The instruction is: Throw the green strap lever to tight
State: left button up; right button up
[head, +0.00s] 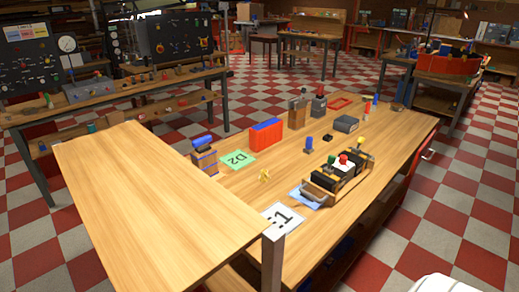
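I cannot pick out a green strap lever for certain at this distance. A wooden tray (352,184) on the right part of the workbench holds black blocks and a white piece. A small red and green knob (343,158) stands on top of the white piece, and the green part is too small to tell its shape or position. A yellow-topped piece (361,144) stands at the tray's far end.
The workbench (395,160) also bears a red and blue block (266,134), a green D2 card (238,160), a white numbered card (283,219) and a blue-topped block (204,157). A raised wooden surface (150,210) at the near left is bare. Checkered floor lies open at right.

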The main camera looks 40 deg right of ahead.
aim_at(332, 159)
jog(key=l+u, duration=0.35)
jog(key=k+l+u, duration=0.1)
jog(key=l+u, duration=0.3)
jog(key=k+l+u, duration=0.15)
jog(key=l+u, duration=0.2)
jog(key=l, duration=0.2)
jog(key=k+l+u, duration=0.15)
jog(key=l+u, duration=0.2)
jog(key=k+l+u, duration=0.2)
jog(key=l+u, duration=0.2)
